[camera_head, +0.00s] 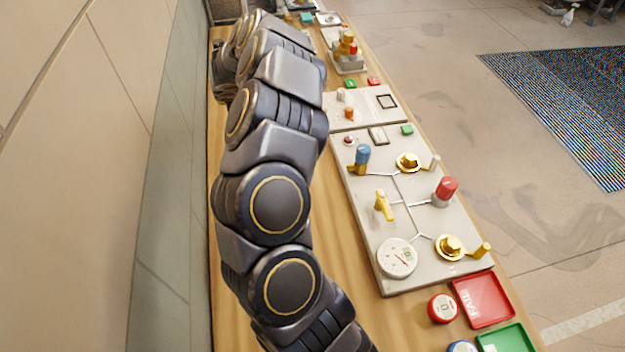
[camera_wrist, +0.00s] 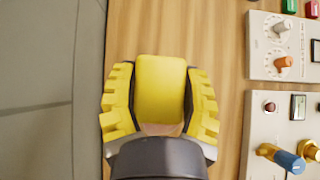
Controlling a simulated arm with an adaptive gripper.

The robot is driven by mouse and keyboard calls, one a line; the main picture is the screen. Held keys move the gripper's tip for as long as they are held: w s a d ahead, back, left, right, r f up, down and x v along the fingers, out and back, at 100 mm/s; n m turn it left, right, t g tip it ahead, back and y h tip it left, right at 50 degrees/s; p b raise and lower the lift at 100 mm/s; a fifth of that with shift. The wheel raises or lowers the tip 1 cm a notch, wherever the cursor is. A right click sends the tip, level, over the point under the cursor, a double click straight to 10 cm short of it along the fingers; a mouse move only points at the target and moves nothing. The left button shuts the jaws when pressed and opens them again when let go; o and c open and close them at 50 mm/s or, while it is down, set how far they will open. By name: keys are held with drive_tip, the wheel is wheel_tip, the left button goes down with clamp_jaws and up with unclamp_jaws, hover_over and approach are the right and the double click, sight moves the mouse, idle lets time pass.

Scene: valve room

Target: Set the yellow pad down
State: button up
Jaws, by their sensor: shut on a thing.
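The yellow pad (camera_wrist: 160,95) shows in the wrist view as a smooth block with rounded corners. My gripper (camera_wrist: 160,72) has ridged yellow fingers, one on each side of the pad, and is shut on it. The wooden bench top (camera_wrist: 215,30) lies beneath and around them. I cannot tell whether the pad touches the wood or hangs above it. In the head view my arm covers that stretch of the bench, and I cannot make out the pad there.
A valve panel (camera_head: 418,272) with handles and a gauge stands to the right, with a smaller knob panel (camera_head: 364,118) beyond it. Red (camera_head: 485,300) and green (camera_head: 508,340) trays lie at the near end. The wall (camera_wrist: 50,60) runs close along the bench's left edge. Bare wood separates wall and panels.

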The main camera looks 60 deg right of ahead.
drive_tip(key=shift+s+d+r, duration=0.1)
drive_tip(key=shift+s+r, duration=0.1)
drive_tip(key=shift+r, duration=0.1)
drive_tip(key=s+d+m+g+h, duration=0.2)
drive_tip(key=s+d+m+g, duration=0.3)
drive_tip(key=s+m, duration=0.45)
drive_tip(key=m+g+y, duration=0.2)
drive_tip(key=m+g, duration=0.6)
hover_over(329, 184)
drive_tip(key=w+a, duration=0.2)
wheel_tip(329, 184, down, 7)
wheel_tip(329, 184, down, 11)
drive_tip(key=shift+s+r, duration=0.1)
drive_tip(key=shift+d, duration=0.1)
drive_tip(key=o, duration=0.8)
drive_tip(key=shift+o, duration=0.2)
